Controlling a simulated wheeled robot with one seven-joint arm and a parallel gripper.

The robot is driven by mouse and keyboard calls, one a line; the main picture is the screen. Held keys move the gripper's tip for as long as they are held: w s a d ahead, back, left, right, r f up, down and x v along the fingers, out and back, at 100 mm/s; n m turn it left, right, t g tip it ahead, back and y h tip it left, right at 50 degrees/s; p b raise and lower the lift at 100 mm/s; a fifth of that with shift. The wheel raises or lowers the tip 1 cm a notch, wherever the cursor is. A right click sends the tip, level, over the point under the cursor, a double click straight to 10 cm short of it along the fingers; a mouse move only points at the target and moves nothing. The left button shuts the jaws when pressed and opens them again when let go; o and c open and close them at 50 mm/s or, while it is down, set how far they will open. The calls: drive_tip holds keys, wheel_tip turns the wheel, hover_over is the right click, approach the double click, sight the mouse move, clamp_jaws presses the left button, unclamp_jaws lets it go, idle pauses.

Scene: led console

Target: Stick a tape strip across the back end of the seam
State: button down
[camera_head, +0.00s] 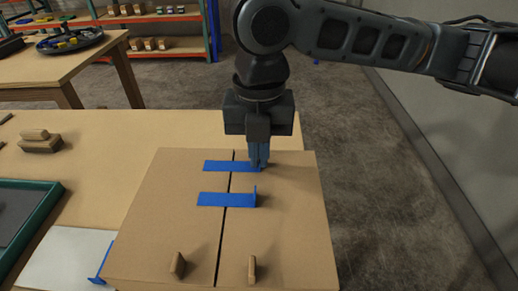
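The box (165,225) has a dark seam (221,240) running from front to back across its top. A blue tape strip (225,166) lies across the seam near the back end. A second blue strip (220,199) crosses it around the middle, with its right end standing up as a small tab. My gripper (259,164) points down over the right end of the back strip. Its fingers are close together around that end, which they partly hide.
Two small wooden blocks (178,265) (252,268) stand at the box's front. Another blue strip (101,264) hangs by a white sheet (66,258) left of the box. A green-rimmed tray (40,212) and wooden blocks (40,142) lie further left. The table's back middle is clear.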

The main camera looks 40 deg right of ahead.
drive_tip(key=c, duration=1.2)
unclamp_jaws()
drive_tip(key=shift+c, duration=0.2)
wheel_tip(320, 180, up, 8)
drive_tip(key=shift+f, duration=0.1)
